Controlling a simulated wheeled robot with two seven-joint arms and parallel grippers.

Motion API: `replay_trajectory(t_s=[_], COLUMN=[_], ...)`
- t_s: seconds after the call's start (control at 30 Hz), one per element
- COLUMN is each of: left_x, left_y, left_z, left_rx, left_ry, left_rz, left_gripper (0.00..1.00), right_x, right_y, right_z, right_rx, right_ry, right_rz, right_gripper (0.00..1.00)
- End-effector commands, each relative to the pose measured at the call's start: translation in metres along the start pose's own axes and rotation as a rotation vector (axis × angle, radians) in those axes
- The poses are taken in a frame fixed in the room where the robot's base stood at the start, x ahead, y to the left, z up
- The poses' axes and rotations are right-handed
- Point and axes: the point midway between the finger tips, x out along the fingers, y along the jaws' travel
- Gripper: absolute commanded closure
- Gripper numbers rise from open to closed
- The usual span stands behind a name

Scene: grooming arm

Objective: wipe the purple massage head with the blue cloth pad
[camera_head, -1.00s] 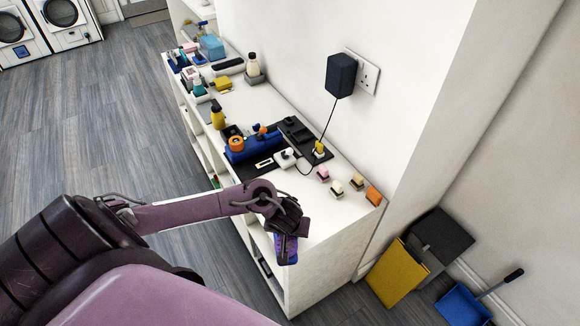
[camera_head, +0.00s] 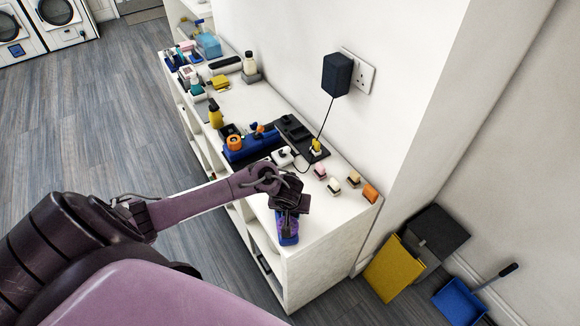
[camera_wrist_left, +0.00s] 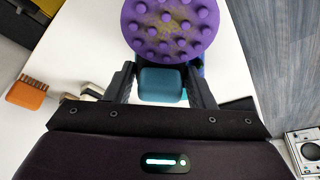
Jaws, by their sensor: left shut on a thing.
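My left gripper (camera_wrist_left: 160,88) is shut on a rounded teal-blue block (camera_wrist_left: 160,85) in the left wrist view. The purple massage head (camera_wrist_left: 171,30) is just beyond the fingertips, a round disc of knobs with brownish smears; its top is cut off. In the head view, my left gripper (camera_head: 289,204) is over the near end of the counter, with the purple piece (camera_head: 288,225) and blue parts below it. I cannot tell whether this blue is the cloth pad, or whether the piece touches the counter. My right gripper is not in view.
The white counter (camera_head: 325,225) holds a blue rack (camera_head: 255,147), a black tray (camera_head: 300,136), small pink and cream blocks and an orange comb (camera_head: 370,193). A cable hangs from a dark wall adapter (camera_head: 337,75). A yellow panel (camera_head: 396,268) and blue dustpan (camera_head: 460,303) are on the floor.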

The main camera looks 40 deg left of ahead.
Motion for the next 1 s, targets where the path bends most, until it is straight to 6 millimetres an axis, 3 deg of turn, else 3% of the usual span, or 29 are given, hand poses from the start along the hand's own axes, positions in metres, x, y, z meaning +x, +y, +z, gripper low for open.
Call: replay_trajectory(t_s=[0.23,0.63,1.0], left_x=[0.002,0.023,0.024], left_y=[-0.001,-0.001,-0.002], left_z=[-0.002,-0.053,-0.058], left_rx=[-0.001,-0.002,0.001], left_ry=[-0.002,-0.002,-0.004], left_rz=[-0.004,-0.003,-0.004], left_gripper=[0.69,0.69,0.69], right_x=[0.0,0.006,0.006], right_y=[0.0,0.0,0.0], right_z=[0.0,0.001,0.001], right_rx=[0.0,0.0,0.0], right_ry=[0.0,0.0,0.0], right_rz=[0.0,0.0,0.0], right_gripper=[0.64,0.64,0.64])
